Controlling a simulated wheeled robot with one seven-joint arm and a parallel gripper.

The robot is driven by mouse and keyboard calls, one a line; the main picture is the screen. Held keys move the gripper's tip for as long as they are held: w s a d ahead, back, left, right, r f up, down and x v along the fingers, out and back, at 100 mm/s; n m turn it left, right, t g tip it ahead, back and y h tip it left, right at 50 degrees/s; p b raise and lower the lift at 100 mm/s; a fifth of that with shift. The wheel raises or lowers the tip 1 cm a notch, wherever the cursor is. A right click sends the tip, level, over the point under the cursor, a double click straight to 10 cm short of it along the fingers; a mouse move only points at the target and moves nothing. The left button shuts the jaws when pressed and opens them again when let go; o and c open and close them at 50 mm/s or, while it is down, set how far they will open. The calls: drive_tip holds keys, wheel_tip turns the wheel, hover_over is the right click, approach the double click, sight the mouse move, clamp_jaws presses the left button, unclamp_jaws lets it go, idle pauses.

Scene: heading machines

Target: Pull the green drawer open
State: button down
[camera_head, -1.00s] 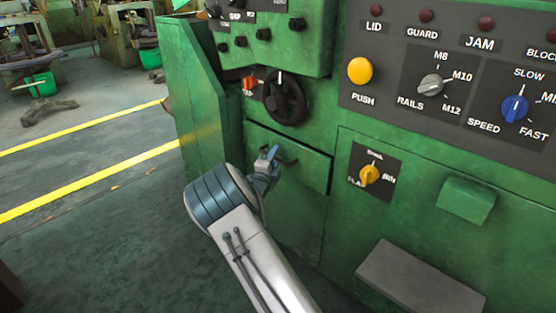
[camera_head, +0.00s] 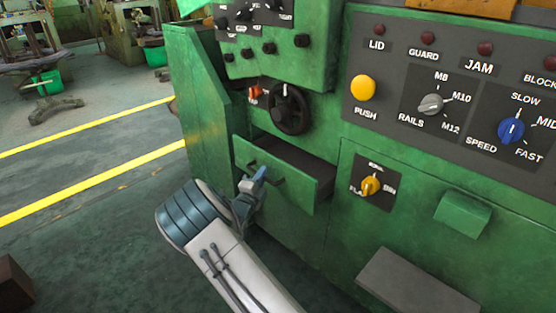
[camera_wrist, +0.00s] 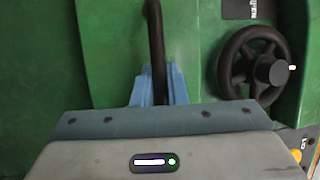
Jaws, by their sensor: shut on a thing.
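The green drawer (camera_head: 300,190) stands partly pulled out of the green machine, with its dark inside showing behind the front panel. Its dark bar handle (camera_head: 277,180) is on the front panel. My gripper (camera_head: 258,176) is shut on the handle. In the wrist view, the blue fingers of my gripper (camera_wrist: 158,88) sit on both sides of the dark handle (camera_wrist: 155,40), and the green drawer front (camera_wrist: 110,50) is behind it. My gripper hides part of the handle in both views.
A black handwheel (camera_head: 290,110) is just above the drawer. An orange-yellow selector knob (camera_head: 371,185) is to its right, and a grey step-like plate (camera_head: 415,285) juts out lower right. The floor (camera_head: 80,235) to the left is open.

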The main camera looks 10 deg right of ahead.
drive_tip(key=s+a+p, duration=0.6)
drive_tip(key=s+a, duration=0.3)
drive_tip(key=a, duration=0.4)
drive_tip(key=shift+s, duration=0.25)
drive_tip(key=c, duration=1.5)
unclamp_jaws()
drive_tip(key=shift+o, duration=0.2)
drive_tip(key=p+v, duration=0.1)
drive_tip(key=v, duration=1.3)
drive_tip(key=shift+p, duration=0.35)
drive_tip(key=shift+w, duration=0.1)
